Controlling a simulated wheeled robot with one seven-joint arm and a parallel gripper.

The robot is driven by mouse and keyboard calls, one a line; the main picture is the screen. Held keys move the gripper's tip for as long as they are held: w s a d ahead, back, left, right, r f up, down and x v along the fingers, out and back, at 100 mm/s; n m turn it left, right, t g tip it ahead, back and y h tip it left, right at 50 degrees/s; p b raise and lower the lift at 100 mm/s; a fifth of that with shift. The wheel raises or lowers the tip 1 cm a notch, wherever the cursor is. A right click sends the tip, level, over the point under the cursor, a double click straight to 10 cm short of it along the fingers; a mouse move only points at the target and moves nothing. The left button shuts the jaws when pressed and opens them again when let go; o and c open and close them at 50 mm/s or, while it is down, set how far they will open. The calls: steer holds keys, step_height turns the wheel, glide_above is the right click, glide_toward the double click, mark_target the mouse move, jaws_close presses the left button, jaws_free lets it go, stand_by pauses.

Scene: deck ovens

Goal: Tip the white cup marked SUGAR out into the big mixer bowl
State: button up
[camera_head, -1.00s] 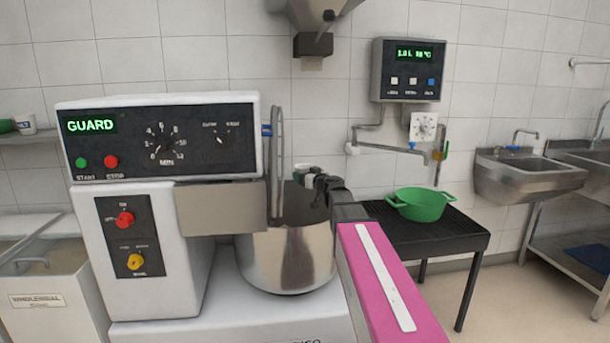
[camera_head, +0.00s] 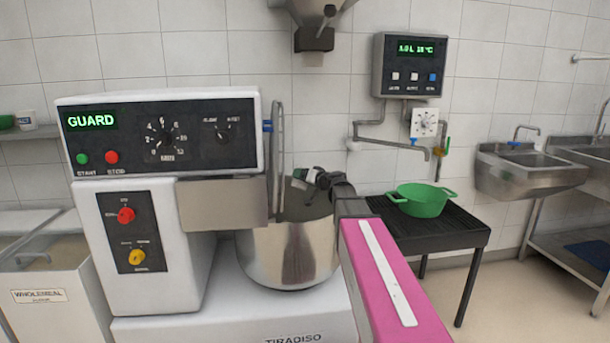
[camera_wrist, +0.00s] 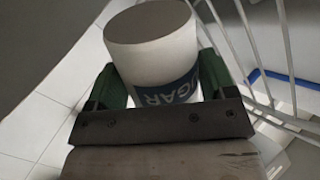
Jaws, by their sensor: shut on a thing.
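The white cup marked SUGAR (camera_wrist: 160,45) is between the green fingers of my gripper (camera_wrist: 158,88) in the wrist view, with a blue band showing the letters "GAR". My gripper is shut on it. In the head view, my gripper (camera_head: 314,178) is over the steel mixer bowl (camera_head: 288,256), and the cup (camera_head: 300,174) shows as a small pale shape there, tilted and partly hidden by the gripper. The bowl's inside looks dark, and I cannot tell what is in it.
The mixer (camera_head: 160,230) with its GUARD display stands left of the bowl, and upright guard bars (camera_head: 275,160) rise at the bowl's left. A green pot (camera_head: 421,200) sits on a black table (camera_head: 440,235) to the right. A hopper spout (camera_head: 314,40) hangs above.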

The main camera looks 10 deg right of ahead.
steer(key=shift+f+m, duration=0.25)
steer(key=shift+m, duration=0.25)
steer(key=m, duration=0.1)
steer(key=m+g, duration=0.1)
steer(key=m, duration=0.2)
steer(key=shift+w+d+r+y, duration=0.2)
steer(key=shift+w+d+y, duration=0.05)
steer(key=shift+w+y, duration=0.05)
steer(key=m, duration=0.1)
steer(key=m+g, duration=0.1)
steer(key=m, duration=0.1)
steer(key=shift+w+d+r+g+y, duration=0.15)
steer(key=shift+w+d+g+y, duration=0.15)
steer(key=shift+g, duration=0.1)
steer(key=m, duration=0.1)
steer(key=w+m, duration=0.1)
steer(key=m, duration=0.1)
steer(key=shift+d+r+y, duration=0.1)
steer(key=shift+d+y, duration=0.2)
steer(key=shift+d, duration=0.1)
steer(key=m, duration=0.1)
steer(key=w+d+m+g+y, duration=0.1)
steer(key=m, duration=0.1)
steer(key=shift+r, duration=0.15)
